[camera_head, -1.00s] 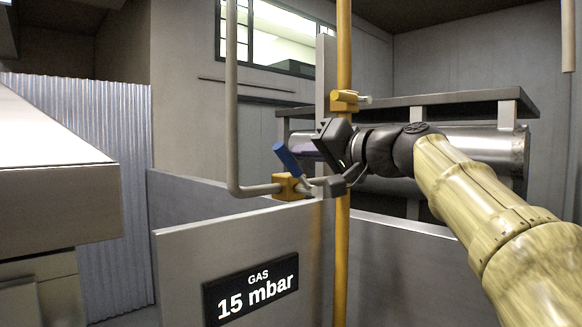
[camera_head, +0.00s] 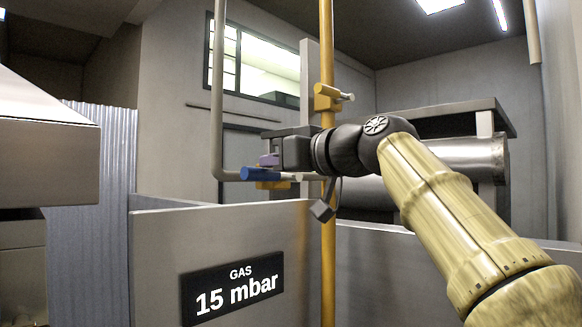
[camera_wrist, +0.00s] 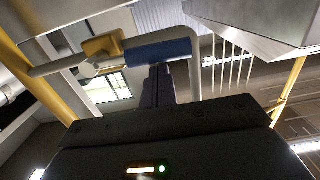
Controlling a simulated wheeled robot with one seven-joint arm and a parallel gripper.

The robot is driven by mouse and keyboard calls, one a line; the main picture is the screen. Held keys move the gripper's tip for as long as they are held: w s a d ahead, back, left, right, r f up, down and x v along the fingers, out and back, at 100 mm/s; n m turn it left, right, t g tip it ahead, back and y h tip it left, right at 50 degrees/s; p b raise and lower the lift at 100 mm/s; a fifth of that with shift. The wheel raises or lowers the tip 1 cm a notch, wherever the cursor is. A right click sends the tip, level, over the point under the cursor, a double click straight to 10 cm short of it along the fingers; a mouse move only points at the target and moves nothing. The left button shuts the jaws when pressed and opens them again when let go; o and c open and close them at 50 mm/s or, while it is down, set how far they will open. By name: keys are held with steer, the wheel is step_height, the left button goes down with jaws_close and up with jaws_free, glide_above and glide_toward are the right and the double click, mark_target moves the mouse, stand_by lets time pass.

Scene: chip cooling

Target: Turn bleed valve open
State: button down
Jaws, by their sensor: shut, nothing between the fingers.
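The bleed valve appears to be the one with the blue-sleeved lever (camera_head: 262,174), on a yellow body (camera_head: 272,185) at the grey pipe's lower end. Its lever lies about level, blue end to the left, grey shank to the right. My gripper (camera_head: 268,160) is shut and empty, just above the blue sleeve. In the wrist view, the dark purple fingers (camera_wrist: 158,86) reach up against or very near the middle of the blue sleeve (camera_wrist: 158,52); contact is not certain. The yellow body (camera_wrist: 103,46) shows beside it. My gripper hides part of the valve in the head view.
A yellow vertical pipe (camera_head: 327,240) with another yellow valve (camera_head: 327,98) stands just right of the lever. The grey pipe (camera_head: 217,100) rises at left. A low metal panel with a "GAS 15 mbar" sign (camera_head: 234,288) stands below. A large cylinder (camera_head: 460,158) lies behind my arm.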

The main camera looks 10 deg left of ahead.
steer(key=shift+a+f, duration=0.1)
steer(key=shift+f, duration=0.05)
stand_by(0.5)
steer(key=s+d+r, duration=0.4)
steer(key=s+d, duration=0.2)
steer(key=d, duration=0.2)
steer(key=shift+s+d+r, duration=0.2)
steer(key=shift+s+d, duration=0.1)
stand_by(0.3)
stand_by(0.4)
